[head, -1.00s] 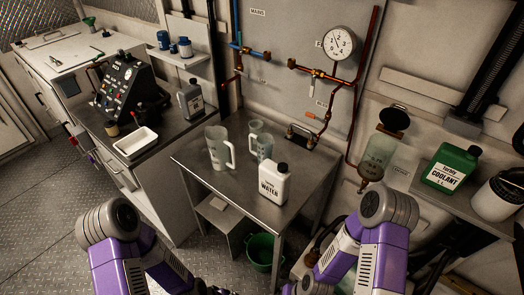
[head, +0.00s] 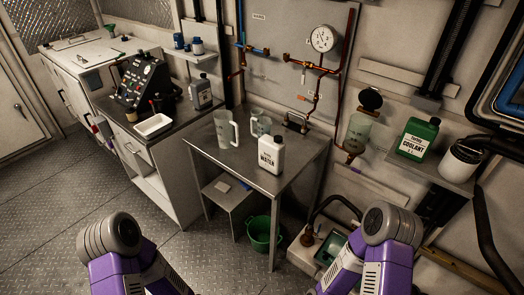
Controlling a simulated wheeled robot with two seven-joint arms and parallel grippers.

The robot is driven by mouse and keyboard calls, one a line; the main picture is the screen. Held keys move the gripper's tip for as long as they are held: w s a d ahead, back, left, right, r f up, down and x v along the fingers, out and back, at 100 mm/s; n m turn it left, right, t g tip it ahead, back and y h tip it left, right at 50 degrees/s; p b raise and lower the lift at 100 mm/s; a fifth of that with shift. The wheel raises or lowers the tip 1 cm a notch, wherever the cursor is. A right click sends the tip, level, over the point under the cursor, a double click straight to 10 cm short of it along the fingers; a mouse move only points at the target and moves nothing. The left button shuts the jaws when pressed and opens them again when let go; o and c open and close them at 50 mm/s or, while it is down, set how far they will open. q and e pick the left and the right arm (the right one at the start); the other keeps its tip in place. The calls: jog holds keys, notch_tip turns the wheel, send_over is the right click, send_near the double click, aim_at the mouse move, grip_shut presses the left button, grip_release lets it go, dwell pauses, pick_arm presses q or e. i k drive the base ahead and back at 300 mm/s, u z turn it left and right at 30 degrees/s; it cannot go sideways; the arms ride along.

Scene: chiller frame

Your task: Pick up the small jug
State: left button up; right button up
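Two translucent jugs with handles stand on the steel table. The larger jug (head: 224,131) is at the left, its handle on its right side. The smaller jug (head: 260,125) stands just behind and to the right, partly hidden by the larger jug's handle and the white water bottle. The white water bottle (head: 270,155) stands in front of the smaller jug. Both my purple arms come in at the bottom of the head view, well short of the table. Neither gripper shows.
The steel table (head: 210,157) has bare room at its front left. A counter with a white tray (head: 153,125) and a grey bottle (head: 200,93) is to the left. A green coolant bottle (head: 417,138) sits on the right shelf. A green bucket (head: 262,233) is under the table.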

aim_at(261, 131)
jog(key=u, duration=1.4)
jog(key=i, duration=1.7)
jog(key=z, duration=0.4)
